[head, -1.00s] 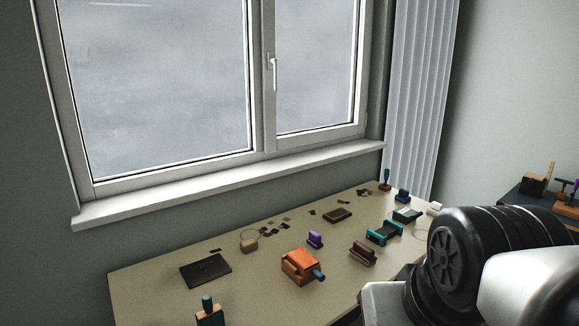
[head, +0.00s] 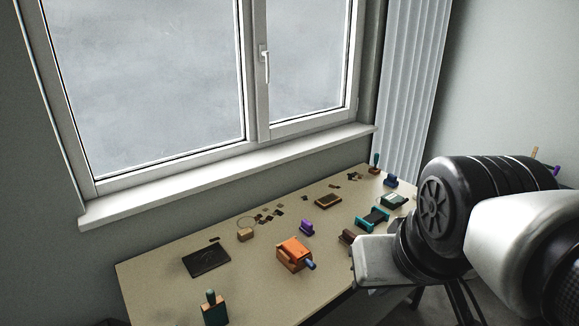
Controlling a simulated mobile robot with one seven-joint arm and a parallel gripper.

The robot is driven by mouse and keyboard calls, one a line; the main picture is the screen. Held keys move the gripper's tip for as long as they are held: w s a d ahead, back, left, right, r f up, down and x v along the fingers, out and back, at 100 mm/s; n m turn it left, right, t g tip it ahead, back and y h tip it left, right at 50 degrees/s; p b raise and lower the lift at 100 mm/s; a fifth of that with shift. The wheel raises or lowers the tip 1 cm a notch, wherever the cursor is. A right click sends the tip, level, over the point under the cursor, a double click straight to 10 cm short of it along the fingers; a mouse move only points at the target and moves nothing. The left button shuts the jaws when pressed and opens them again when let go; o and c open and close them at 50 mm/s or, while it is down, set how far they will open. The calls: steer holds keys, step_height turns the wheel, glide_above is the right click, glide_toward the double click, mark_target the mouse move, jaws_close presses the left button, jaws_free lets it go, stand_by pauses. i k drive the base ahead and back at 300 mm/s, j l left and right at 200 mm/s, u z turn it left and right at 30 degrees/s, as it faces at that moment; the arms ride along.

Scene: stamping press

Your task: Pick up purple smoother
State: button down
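A small purple object (head: 307,227), which looks like the purple smoother, stands near the middle of the beige table (head: 165,290). It is behind and to the right of an orange block-like tool (head: 294,253) with a blue knob. My arm reaches in from the right side of the picture, and its black and pale links cover the table's front right part. My gripper's fingers do not show in this view. Nothing covers the purple object.
A dark flat plate (head: 206,261) lies at the left, with a teal-handled tool (head: 214,308) at the front left. A tan block (head: 245,235), a teal-ended roller (head: 372,218) and a brown block (head: 349,237) lie around the purple object. The window sill (head: 230,178) is behind.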

mark_target(306, 227)
steer(key=l+u, duration=0.1)
steer(key=u, duration=0.4)
steer(key=i+l+u, duration=0.2)
steer(key=l, duration=0.15)
steer(key=l+u, duration=0.15)
steer(key=l, duration=0.2)
steer(key=i+l+u, duration=0.2)
steer(key=l, duration=0.2)
steer(key=i+l, duration=0.1)
steer(key=l, duration=0.85)
steer(key=l+u, duration=0.15)
steer(key=l, duration=0.8)
steer(key=i, duration=0.05)
